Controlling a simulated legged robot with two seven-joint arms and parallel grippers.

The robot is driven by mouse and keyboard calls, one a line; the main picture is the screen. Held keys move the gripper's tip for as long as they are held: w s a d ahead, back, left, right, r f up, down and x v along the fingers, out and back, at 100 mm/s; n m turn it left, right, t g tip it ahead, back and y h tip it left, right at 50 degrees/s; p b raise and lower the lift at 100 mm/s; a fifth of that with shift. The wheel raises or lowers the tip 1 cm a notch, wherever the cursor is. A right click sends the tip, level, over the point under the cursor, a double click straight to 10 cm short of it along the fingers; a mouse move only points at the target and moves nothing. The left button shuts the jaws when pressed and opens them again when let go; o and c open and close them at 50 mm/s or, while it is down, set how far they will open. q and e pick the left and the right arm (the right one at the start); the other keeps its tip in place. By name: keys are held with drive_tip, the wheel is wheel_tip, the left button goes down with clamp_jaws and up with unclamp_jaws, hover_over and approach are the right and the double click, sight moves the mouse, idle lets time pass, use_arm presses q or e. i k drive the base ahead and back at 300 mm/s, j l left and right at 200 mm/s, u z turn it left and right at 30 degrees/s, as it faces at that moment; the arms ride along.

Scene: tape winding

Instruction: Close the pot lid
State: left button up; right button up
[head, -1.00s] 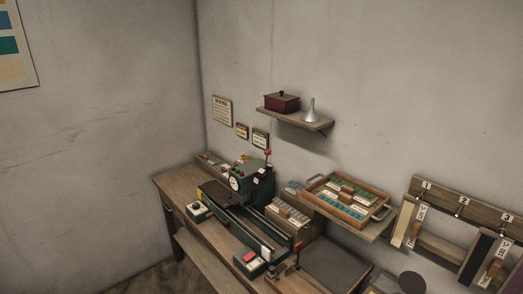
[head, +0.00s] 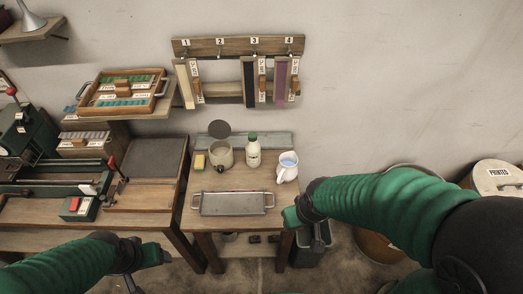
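The pot (head: 214,160) is a small pale round vessel on the small wooden table, left of the white bottle. Its dark round lid (head: 219,128) stands raised at the pot's back edge, so the pot is open. My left gripper (head: 148,262) is low in the view, in front of the tables and well away from the pot. My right gripper (head: 302,224) is by the small table's front right corner, apart from the pot and lid. I cannot make out either gripper's fingers clearly, and I see nothing held.
A green-capped bottle (head: 253,151) and a white jug (head: 287,167) stand right of the pot. A yellow sponge-like block (head: 199,162) is to its left. A grey handled tray (head: 234,204) lies in front. Hanging strips (head: 249,82) are on the wall above.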

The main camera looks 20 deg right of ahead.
sight(218, 129)
drive_tip(key=i+j+z, duration=0.65)
drive_tip(key=j+z, duration=0.25)
drive_tip(key=l, duration=0.1)
